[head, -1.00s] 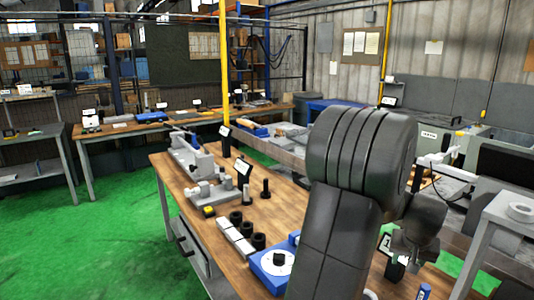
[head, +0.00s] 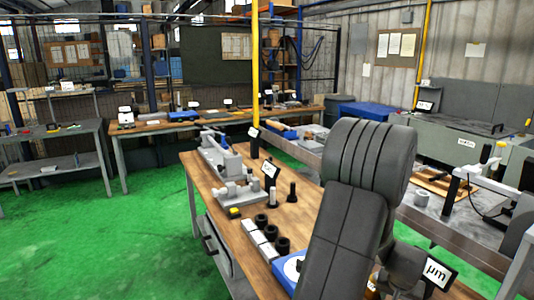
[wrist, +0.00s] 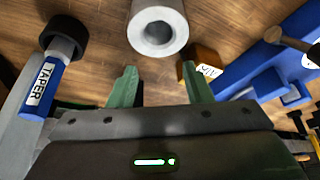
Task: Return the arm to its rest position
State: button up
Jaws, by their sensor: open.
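My arm (head: 350,230) rises from the bottom edge of the head view and bends over at its large dark elbow joint. Its wrist end sits low behind the forearm, near a μm display, and the fingers cannot be made out there. In the wrist view my gripper (wrist: 159,70) has its two green fingers spread apart with nothing between them. A grey hollow cylinder (wrist: 158,30) lies just beyond the fingertips, over a wooden surface. I cannot tell how far below the fingers it is.
The wooden bench (head: 215,185) carries a bench instrument (head: 228,170), dark round pieces (head: 272,233) and a blue device (head: 290,268). In the wrist view a blue TAPER gauge (wrist: 47,80) lies left and blue parts (wrist: 262,68) lie right. Green floor (head: 110,240) is clear at left.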

jog(key=shift+v, duration=0.9)
jog(key=shift+b, duration=0.3)
